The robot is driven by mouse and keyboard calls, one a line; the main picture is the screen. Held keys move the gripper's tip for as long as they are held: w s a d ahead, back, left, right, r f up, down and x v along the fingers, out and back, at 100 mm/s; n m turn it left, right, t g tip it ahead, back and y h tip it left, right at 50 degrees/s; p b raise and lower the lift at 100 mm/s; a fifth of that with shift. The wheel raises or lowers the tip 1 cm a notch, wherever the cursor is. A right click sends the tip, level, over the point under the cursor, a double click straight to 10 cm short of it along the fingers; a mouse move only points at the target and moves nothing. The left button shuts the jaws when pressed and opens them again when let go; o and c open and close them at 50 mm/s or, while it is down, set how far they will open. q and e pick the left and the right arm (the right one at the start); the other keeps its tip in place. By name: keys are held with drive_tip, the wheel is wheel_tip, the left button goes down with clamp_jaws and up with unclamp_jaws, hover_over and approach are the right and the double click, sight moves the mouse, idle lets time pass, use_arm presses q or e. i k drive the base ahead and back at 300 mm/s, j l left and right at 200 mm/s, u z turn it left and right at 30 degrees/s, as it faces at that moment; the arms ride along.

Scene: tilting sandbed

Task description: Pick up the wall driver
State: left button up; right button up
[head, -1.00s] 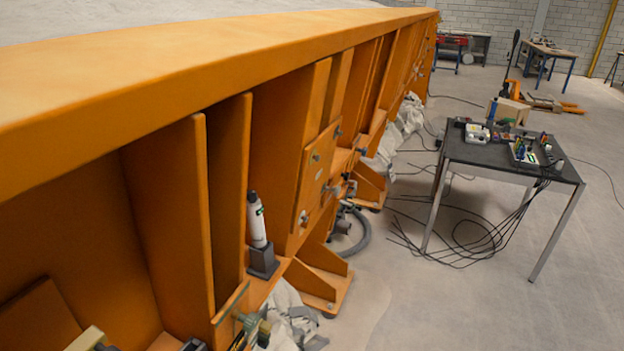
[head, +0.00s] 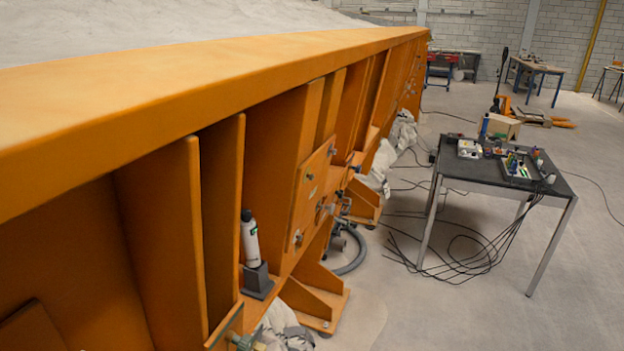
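The holder sits on a ledge of the orange sandbed wall (head: 222,215), between upright ribs. The tool's lower end is hidden in the holder. Neither of my grippers is in view.
A dark-topped table (head: 470,175) with small tools, a tray (head: 520,170) and hanging cables stands at the right. A grey hose (head: 352,258) and pale cloth bags (head: 380,165) lie along the wall's foot.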

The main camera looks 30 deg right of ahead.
sight(248, 231)
drive_tip(key=k+l+u, duration=0.2)
drive_tip(key=l+u, duration=0.15)
drive_tip(key=l, duration=0.15)
drive_tip(key=k+l+u, duration=0.25)
drive_tip(key=l+u, duration=0.15)
drive_tip(key=k+l+u, duration=0.35)
